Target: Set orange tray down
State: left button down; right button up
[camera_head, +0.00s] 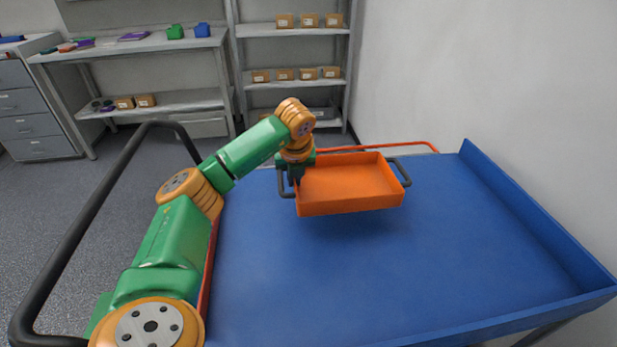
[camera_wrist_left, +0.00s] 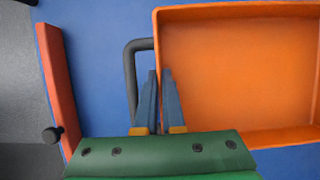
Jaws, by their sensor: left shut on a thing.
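The orange tray (camera_head: 348,186) is shallow, empty and has a dark handle at each end. In the head view it appears held above the blue surface (camera_head: 400,275), with a shadow below it. My left gripper (camera_head: 297,172) is at the tray's left end. In the left wrist view the two fingers (camera_wrist_left: 159,100) are close together at the dark handle (camera_wrist_left: 131,75) and the tray's left wall (camera_wrist_left: 158,45). The exact grip point is partly hidden by the fingers. My right gripper is in neither view.
The blue surface is clear around the tray, with a raised blue wall (camera_head: 530,215) on the right. A red rail (camera_head: 400,146) runs along the back. Shelves (camera_head: 290,87) with small boxes and a bench (camera_head: 130,45) stand behind.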

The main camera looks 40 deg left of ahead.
aim_at(306, 199)
pick_arm(q)
jog(key=d+f, duration=0.2)
jog(key=d+f+p, duration=0.1)
jog(key=d+f, duration=0.1)
jog(key=shift+f, duration=0.35)
notch_tip(306, 199, down, 3)
jog(key=shift+a+r, duration=0.1)
jog(key=shift+r, duration=0.05)
jog(key=c, duration=1)
grip_release()
jog(key=v, duration=1.2)
jog(key=shift+r, duration=0.1)
